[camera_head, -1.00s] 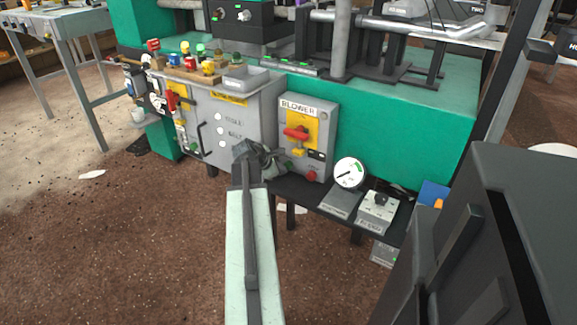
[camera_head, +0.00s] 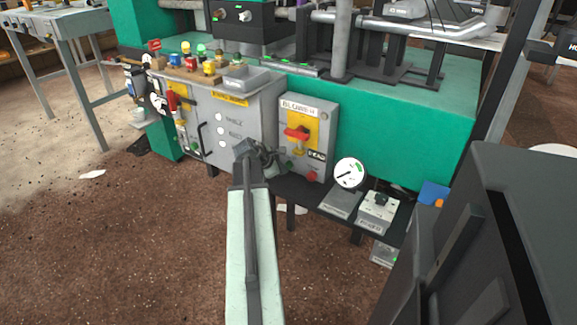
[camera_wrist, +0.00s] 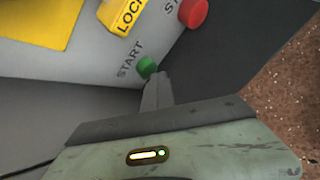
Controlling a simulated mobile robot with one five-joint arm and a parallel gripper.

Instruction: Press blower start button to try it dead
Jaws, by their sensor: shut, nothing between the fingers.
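The grey blower box (camera_head: 287,168) is on the front of the green machine, with a yellow plate and red rotary handle (camera_head: 297,133). A small dark plate on it (camera_head: 317,156) appears to read DEAD. In the wrist view the green START button (camera_wrist: 146,66) is just beyond the fingertips of my gripper (camera_wrist: 157,84). The fingers are shut and empty, and their tips overlap the button's lower edge in the picture. I cannot tell whether they press it. In the head view my gripper (camera_head: 272,160) is at the box's lower left.
A red button (camera_wrist: 193,12) is up and right of the green one, by a yellow lock tag (camera_wrist: 124,14). A white gauge (camera_head: 350,172) and grey switch box (camera_head: 378,210) stand to the right. A grey cabinet (camera_head: 240,125) is left.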

